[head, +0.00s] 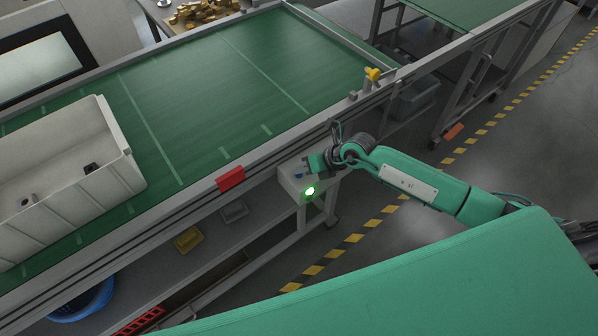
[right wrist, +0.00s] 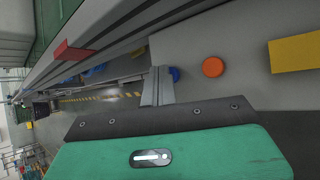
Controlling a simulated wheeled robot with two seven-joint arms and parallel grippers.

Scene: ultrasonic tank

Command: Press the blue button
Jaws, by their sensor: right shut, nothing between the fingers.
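The blue button (right wrist: 175,74) is partly hidden behind my right gripper's fingertips in the right wrist view. In the head view it is a small blue spot (head: 298,175) on top of a pale control box (head: 291,187) at the conveyor's side. My right gripper (head: 308,166) is at the box, its fingers shut and empty. In the right wrist view the shut fingers (right wrist: 158,72) end right beside the blue button; I cannot tell whether they touch it. A round orange-red button (right wrist: 213,67) sits just right of it. My left gripper is not in view.
A lit green lamp (head: 309,191) is on the box's front. The green conveyor (head: 215,85) carries a white crate (head: 128,165) at left. A red block (head: 230,178) is on the conveyor's rail. A yellow patch (right wrist: 296,52) lies beyond the orange-red button.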

